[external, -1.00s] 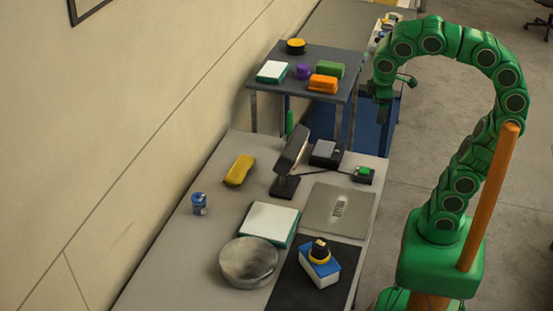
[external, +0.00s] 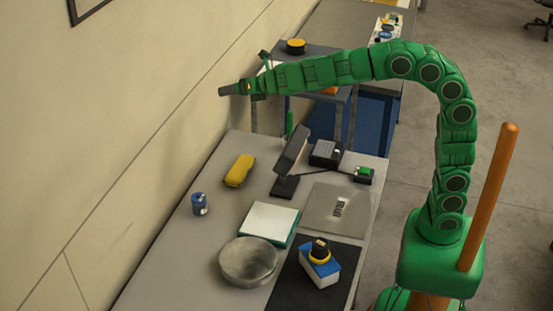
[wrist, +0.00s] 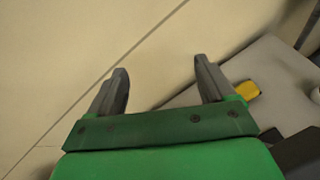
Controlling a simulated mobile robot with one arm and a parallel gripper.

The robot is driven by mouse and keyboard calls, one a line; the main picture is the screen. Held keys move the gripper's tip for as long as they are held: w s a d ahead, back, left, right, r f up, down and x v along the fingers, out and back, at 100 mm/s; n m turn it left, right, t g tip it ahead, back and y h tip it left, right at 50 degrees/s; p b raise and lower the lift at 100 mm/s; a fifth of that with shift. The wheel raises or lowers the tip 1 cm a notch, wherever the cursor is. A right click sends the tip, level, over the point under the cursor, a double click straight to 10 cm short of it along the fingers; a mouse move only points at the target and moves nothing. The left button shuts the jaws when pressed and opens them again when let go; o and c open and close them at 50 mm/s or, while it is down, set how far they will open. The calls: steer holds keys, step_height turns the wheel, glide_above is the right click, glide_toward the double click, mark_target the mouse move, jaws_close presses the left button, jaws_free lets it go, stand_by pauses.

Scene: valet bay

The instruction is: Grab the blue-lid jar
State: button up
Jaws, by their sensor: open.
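The blue-lid jar (external: 199,204) is small and stands upright on the left part of the grey table, near the wall, in the external view. It does not show in the wrist view. My gripper (external: 222,90) is stretched out to the left, high above the far left end of the table and close to the wall, well apart from the jar. In the wrist view my gripper (wrist: 163,82) has its two grey fingers spread, with only wall and a bit of table between and beyond them.
A yellow case (external: 239,170) lies beyond the jar; it also shows in the wrist view (wrist: 246,91). A dark lamp-like stand (external: 286,186), a white-topped book (external: 268,222) and a round metal pan (external: 248,262) stand to the right. The wall borders the table's left side.

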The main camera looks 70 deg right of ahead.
steer(key=w+a+f+n+y, duration=0.2)
steer(key=a+n, duration=0.3)
steer(key=a, duration=0.1)
steer(key=w+a+f+n+y, duration=0.2)
steer(key=a+n+y, duration=0.15)
steer(key=a, duration=0.25)
glide_toward(195, 203)
steer(key=shift+h, duration=0.45)
steer(key=w+f, duration=0.1)
steer(key=w+d+f, duration=0.1)
steer(key=w+f, duration=0.1)
steer(key=shift+d+f, duration=0.15)
steer(key=shift+f, duration=0.15)
steer(key=shift+x, duration=2.95)
steer(key=shift+w+a+t, duration=0.2)
steer(key=shift+w+t, duration=0.1)
steer(key=shift+w, duration=0.35)
steer(key=shift+w+f, duration=0.25)
steer(key=shift+w, duration=0.1)
steer(key=c, duration=1)
steer(key=shift+n, duration=0.25)
steer(key=shift+c, duration=0.2)
